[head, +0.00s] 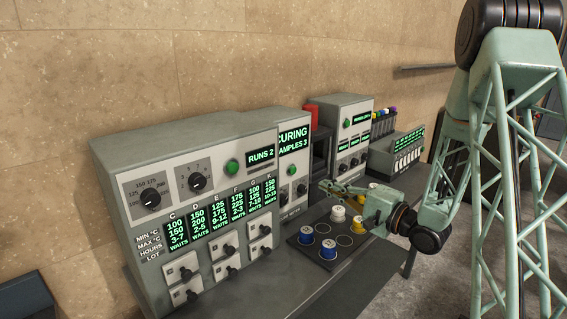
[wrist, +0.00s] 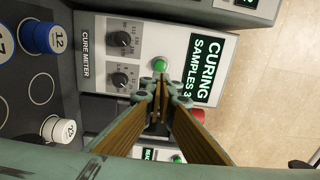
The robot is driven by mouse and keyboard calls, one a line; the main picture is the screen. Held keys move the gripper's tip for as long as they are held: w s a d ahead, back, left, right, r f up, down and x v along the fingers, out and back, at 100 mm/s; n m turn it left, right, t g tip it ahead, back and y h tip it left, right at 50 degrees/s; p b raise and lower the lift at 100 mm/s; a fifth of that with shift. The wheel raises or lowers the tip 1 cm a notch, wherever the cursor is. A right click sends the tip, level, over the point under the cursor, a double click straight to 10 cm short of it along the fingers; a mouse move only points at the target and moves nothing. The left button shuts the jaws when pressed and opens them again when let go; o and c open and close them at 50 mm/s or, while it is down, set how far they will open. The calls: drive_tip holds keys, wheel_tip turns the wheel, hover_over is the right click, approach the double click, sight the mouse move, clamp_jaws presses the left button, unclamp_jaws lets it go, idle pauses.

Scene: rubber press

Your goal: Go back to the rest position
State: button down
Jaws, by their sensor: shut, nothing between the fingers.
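My gripper (head: 328,187) is at the end of my green arm, in front of the cure meter panel in the head view. In the wrist view its two fingers (wrist: 160,88) come together at the tips, with nothing between them. The tips appear near the green button (wrist: 160,65) of the cure meter (wrist: 215,60), whose display reads CURING SAMPLES 3. I cannot tell whether they touch the button.
A dark tray (head: 303,262) below my arm holds blue, white and yellow sample pots. A large control panel (head: 130,170) with dials and RUNS 2 stands at left. More instruments (head: 345,112) and a rack of coloured items (head: 384,118) stand further back. A wall is behind.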

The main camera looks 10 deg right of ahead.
drive_tip(key=s+d+r+n+g+h, duration=0.3)
drive_tip(key=s+d+r+n+h, duration=0.15)
drive_tip(key=s+r+h, duration=0.5)
drive_tip(key=s+r+n+g+h, duration=0.25)
drive_tip(key=s+r, duration=0.25)
drive_tip(key=s, duration=0.7)
drive_tip(key=s+a+n+g, duration=0.1)
drive_tip(key=s+a, duration=0.2)
drive_tip(key=s, duration=0.7)
drive_tip(key=s+a+n+g+y, duration=0.1)
drive_tip(key=s+a, duration=0.3)
drive_tip(key=s, duration=0.7)
drive_tip(key=s+a+n+g, duration=0.2)
drive_tip(key=s+a+g, duration=0.1)
drive_tip(key=s, duration=0.8)
drive_tip(key=shift+a+f+y, duration=0.3)
drive_tip(key=shift+a, duration=0.05)
